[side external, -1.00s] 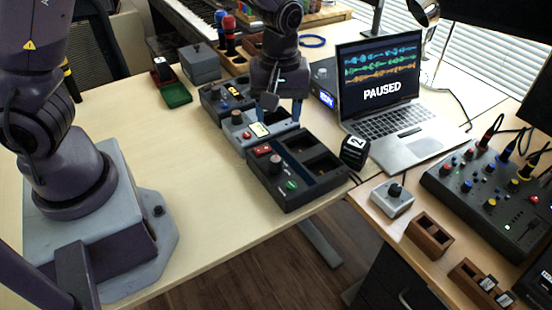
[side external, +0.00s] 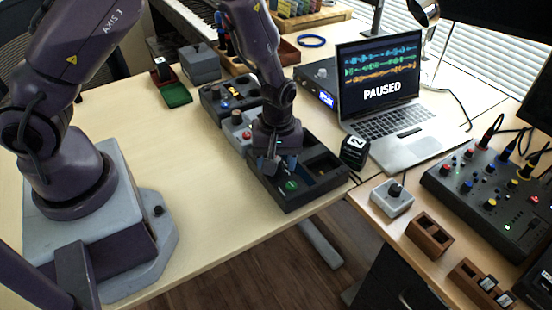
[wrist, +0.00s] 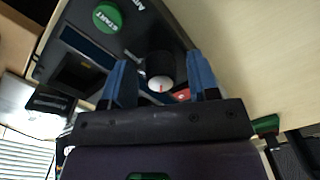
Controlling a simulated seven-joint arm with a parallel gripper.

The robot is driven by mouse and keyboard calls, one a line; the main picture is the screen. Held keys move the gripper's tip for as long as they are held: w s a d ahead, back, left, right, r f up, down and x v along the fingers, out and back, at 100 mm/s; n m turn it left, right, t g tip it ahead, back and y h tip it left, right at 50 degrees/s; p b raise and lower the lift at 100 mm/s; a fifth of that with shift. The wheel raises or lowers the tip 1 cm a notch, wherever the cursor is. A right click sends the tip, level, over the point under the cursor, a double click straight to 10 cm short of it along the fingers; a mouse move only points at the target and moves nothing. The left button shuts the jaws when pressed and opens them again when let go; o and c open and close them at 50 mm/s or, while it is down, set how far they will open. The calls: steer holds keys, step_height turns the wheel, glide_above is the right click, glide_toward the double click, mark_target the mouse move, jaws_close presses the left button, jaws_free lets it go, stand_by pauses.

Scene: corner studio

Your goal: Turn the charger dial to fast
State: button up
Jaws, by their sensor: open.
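The dark charger (side external: 320,192) sits at the near edge of the table, with a round green START button (side external: 291,185) on its panel. The START button also shows in the wrist view (wrist: 107,17). The charger dial (wrist: 160,70) is a black knob with a pale top and a red mark. My gripper (side external: 278,165) is over the charger's panel, open, and hides the dial in the side view. In the wrist view, my gripper's two blue fingers (wrist: 161,78) are on either side of the dial, with a gap on each side. The dial's setting labels are not readable.
Two more control boxes, one with a red button (side external: 246,134), stand in a row behind the charger. A black numbered block (side external: 354,152) and a laptop (side external: 400,136) reading PAUSED are to the right. The table left of the charger is clear.

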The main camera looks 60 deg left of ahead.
steer(key=c, duration=0.9)
steer(key=shift+c, duration=0.2)
steer(key=shift+m, duration=0.4)
steer(key=m, duration=0.4)
steer(key=shift+m, duration=0.3)
steer(key=m, duration=0.5)
steer(key=shift+s, duration=0.1)
